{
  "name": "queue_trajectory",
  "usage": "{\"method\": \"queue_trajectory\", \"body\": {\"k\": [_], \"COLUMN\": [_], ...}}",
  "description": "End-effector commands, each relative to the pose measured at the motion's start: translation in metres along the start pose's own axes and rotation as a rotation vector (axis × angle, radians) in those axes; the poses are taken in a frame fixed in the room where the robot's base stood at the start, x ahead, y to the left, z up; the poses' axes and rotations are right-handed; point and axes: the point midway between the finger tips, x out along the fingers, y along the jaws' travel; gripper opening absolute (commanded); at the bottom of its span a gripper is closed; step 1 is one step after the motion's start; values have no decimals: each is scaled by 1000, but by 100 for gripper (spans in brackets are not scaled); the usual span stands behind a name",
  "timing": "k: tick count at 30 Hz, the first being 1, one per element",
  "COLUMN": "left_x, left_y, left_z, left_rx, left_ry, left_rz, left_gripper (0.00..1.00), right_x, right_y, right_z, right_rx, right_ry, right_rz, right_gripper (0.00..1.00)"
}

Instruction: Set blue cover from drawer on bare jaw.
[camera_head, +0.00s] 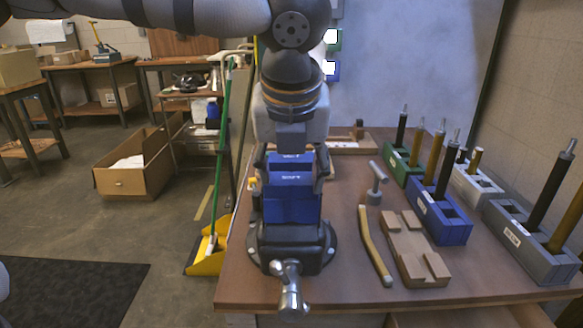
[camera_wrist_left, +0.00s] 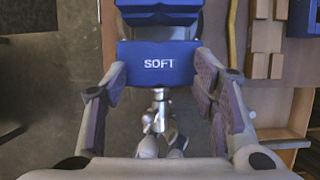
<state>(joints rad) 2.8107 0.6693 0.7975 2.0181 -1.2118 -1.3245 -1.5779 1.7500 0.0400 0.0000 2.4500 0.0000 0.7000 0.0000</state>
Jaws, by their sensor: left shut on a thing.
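My left gripper (camera_head: 291,178) reaches down over the vise (camera_head: 290,250). It is shut on a blue cover (camera_head: 291,181) marked SOFT, with one finger at each side. In the left wrist view the cover (camera_wrist_left: 158,64) spans the fingertips of the gripper (camera_wrist_left: 160,74). A second blue cover (camera_head: 290,158) with a similar label stands just behind; its edge shows at the top of the wrist view (camera_wrist_left: 158,18). The held cover is at the vise's front jaw; I cannot tell whether it is fully seated. The jaw faces are hidden. My right gripper is not in view.
Grey, blue (camera_head: 440,213) and green holders with upright tools line the right side. The wrist view shows what looks like an open wooden drawer (camera_wrist_left: 297,110) at right.

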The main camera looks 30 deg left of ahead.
Motion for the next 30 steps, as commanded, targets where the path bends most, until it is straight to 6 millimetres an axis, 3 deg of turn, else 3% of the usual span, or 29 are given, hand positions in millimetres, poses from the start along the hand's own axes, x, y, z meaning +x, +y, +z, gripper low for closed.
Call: {"method": "queue_trajectory", "body": {"k": [1, 4, 14, 17, 24, 30], "left_x": [0, 0, -2, -18, -83, -115], "left_y": [0, 0, 0, -1, -1, 0], "left_z": [0, 0, 0, 1, 0, 0], "left_rx": [0, 0, 0, -1, -1, 0], "left_ry": [-1, -1, -1, -5, -3, 0], "left_rz": [0, 0, -1, -3, -5, -1], "left_gripper": [55, 76, 76, 76, 76, 76], "right_x": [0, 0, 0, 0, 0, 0], "right_y": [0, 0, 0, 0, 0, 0], "right_z": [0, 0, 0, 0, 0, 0], "right_rx": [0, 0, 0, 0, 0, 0], "right_ry": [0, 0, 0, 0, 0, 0], "right_rz": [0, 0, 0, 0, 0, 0], "right_gripper": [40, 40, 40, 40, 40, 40]}}
